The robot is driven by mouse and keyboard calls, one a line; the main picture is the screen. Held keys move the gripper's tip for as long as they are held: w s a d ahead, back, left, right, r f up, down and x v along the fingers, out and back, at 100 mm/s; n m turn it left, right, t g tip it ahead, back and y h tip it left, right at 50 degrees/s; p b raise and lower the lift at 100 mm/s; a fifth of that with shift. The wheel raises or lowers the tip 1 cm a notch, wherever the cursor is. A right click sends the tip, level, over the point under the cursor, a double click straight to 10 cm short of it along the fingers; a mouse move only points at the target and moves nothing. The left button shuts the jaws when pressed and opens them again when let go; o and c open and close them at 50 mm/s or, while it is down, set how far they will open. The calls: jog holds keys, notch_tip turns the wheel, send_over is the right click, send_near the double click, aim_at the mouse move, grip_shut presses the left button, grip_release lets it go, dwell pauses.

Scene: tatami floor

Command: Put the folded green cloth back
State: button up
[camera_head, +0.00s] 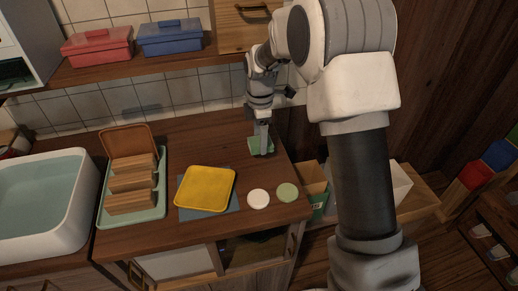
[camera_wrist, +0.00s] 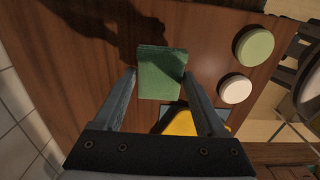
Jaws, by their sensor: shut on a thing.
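The folded green cloth (camera_head: 257,151) is at the back right of the wooden counter, between the fingers of my gripper (camera_head: 264,143). In the wrist view the green cloth (camera_wrist: 162,72) shows as a small thick block, with one finger of my gripper (camera_wrist: 159,76) at each side. My gripper is shut on it. A dark shadow lies on the counter beyond the cloth. I cannot tell whether the cloth touches the counter.
A white disc (camera_head: 258,199) and a pale green disc (camera_head: 287,192) lie near the counter's right front. A pale green tray (camera_head: 146,218) holds wooden-looking blocks at left, beside a white basin (camera_head: 77,210). A red box (camera_head: 97,46) and blue box (camera_head: 170,38) stand on the shelf above.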

jog(key=shift+a+f, duration=0.15)
jog(key=shift+a, duration=0.05)
jog(key=shift+f+b, duration=0.35)
jog(key=shift+f, duration=1.55)
jog(key=shift+f, duration=0.2)
jog(key=o, duration=1.2)
jog(key=shift+o, duration=0.2)
